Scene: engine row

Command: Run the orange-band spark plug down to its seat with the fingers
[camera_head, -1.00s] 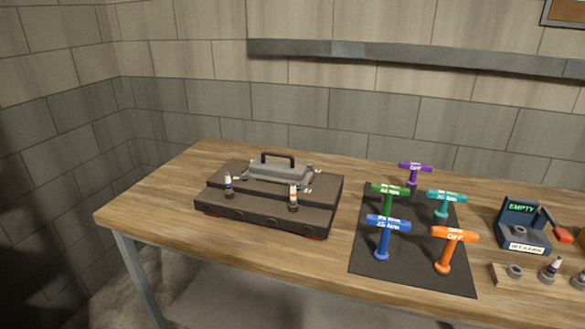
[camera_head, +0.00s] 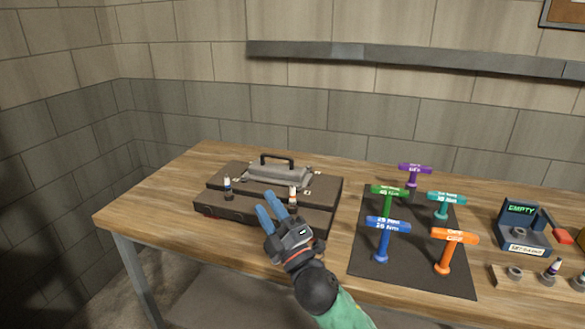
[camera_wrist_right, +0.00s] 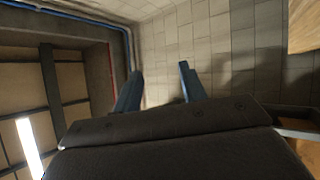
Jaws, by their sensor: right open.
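The engine block (camera_head: 213,207) is dark and boxy, with a grey cover and handle on top, and stands on the left part of the bench. The spark plug with the orange band (camera_head: 293,196) stands upright at its front right. Another plug with a bluish band (camera_head: 228,188) stands at its front left. My right gripper (camera_head: 270,204) is open and empty, in front of the block, its blue fingertips just left of the orange-band plug in the picture. The right wrist view shows the two fingers (camera_wrist_right: 160,88) apart with nothing between them. My left gripper is not in view.
A black mat (camera_head: 365,262) holds several T-handled tools, such as the blue (camera_head: 383,245) and orange (camera_head: 445,257) ones. The bench (camera_head: 150,205) is clear left of the block.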

